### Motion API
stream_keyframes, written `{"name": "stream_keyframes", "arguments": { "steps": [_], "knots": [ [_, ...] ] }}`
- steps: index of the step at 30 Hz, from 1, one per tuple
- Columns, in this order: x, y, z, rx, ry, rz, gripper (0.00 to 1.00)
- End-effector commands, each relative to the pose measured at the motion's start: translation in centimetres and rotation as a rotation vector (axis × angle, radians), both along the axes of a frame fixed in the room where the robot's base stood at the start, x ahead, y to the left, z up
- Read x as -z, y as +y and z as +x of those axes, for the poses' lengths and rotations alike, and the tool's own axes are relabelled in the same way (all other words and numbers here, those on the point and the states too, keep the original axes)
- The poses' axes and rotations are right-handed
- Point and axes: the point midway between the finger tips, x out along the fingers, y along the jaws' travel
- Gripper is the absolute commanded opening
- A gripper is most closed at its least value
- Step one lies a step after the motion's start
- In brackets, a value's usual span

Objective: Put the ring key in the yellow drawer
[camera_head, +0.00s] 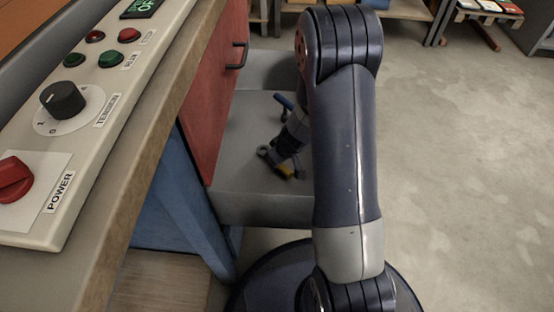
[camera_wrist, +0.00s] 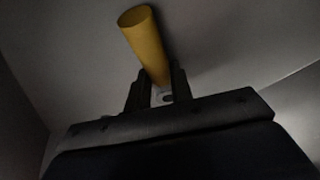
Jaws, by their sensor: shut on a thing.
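My gripper (camera_head: 281,160) is low inside a grey open drawer or box (camera_head: 240,120) in the head view. It is shut on a tool with a yellow handle (camera_head: 286,172) and a ring-like dark end (camera_head: 264,151), which looks like the ring key. In the wrist view my gripper (camera_wrist: 157,90) has its fingers on either side of the tool's metal part, and the yellow handle (camera_wrist: 145,45) sticks out beyond them. Whether the tool touches the grey floor is unclear. No yellow drawer front shows in either view.
A red panel (camera_head: 215,90) with a dark handle (camera_head: 238,54) stands left of the grey box. A control panel (camera_head: 80,110) sits on the bench above a blue leg (camera_head: 178,200). Open floor (camera_head: 460,180) lies right.

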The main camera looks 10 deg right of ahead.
Motion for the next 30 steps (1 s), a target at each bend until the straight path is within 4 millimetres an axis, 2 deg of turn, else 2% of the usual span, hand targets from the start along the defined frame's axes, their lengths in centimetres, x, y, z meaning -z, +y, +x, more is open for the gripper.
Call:
{"name": "stream_keyframes", "arguments": {
  "steps": [2, 3, 10, 21, 30],
  "knots": [
    [0.4, 0.0, 0.0, 0.000, 0.000, 0.000, 0.00],
    [0.2, 0.0, 0.0, 0.000, 0.000, 0.000, 0.25],
    [0.2, 0.0, 0.0, 0.000, 0.000, 0.000, 0.43],
    [-0.5, 0.0, 0.0, 0.000, 0.000, 0.000, 0.43],
    [-6.6, -1.2, -2.1, -0.001, -0.002, 0.000, 0.43]
  ]
}}
